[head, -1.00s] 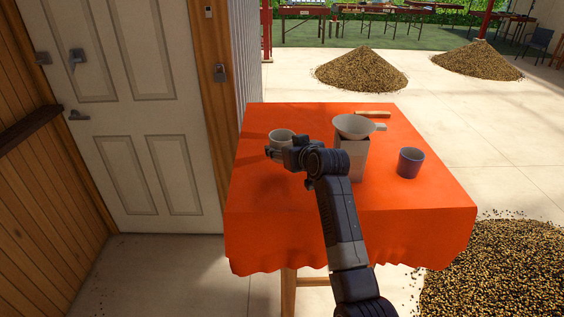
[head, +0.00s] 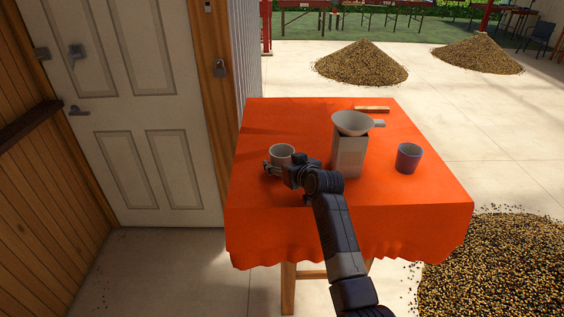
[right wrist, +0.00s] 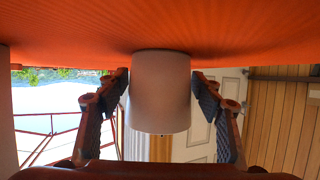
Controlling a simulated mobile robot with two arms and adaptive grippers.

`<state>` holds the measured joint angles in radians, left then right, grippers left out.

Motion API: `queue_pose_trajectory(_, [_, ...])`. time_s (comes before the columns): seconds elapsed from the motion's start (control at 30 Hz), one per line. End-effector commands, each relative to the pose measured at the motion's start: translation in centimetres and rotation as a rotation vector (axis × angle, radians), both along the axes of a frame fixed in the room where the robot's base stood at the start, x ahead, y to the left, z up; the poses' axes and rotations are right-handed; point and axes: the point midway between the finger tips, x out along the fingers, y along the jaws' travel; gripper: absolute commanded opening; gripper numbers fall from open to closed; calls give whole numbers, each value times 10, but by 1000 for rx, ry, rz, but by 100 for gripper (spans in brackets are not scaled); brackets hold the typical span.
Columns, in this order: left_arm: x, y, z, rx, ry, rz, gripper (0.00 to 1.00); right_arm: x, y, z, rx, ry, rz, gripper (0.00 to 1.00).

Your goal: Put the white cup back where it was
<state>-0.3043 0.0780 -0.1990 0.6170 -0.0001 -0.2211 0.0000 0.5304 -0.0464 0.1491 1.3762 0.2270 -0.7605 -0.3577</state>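The white cup (head: 282,153) stands upright on the left part of the red-orange tablecloth (head: 330,225). In the right wrist view, which is turned upside down, the cup (right wrist: 160,92) meets the cloth and stands between my right gripper's fingers (right wrist: 165,95). A gap shows on each side of the cup, so the fingers are open around it. In the head view my right gripper (head: 278,171) is low at the cup's near side, hiding part of its base. My left gripper is not in view.
A white funnel (head: 352,122) sits on a pale square canister (head: 349,158) right of my gripper. A wooden piece (head: 372,109) lies at the back. The cloth's front is clear. A door (head: 150,120) stands left.

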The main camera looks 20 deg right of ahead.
Motion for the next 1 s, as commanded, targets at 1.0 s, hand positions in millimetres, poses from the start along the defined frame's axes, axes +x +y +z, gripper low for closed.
queue_pose_trajectory(1.0, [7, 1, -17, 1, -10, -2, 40, -83, -10, 34, -2, -2, 0, 65])
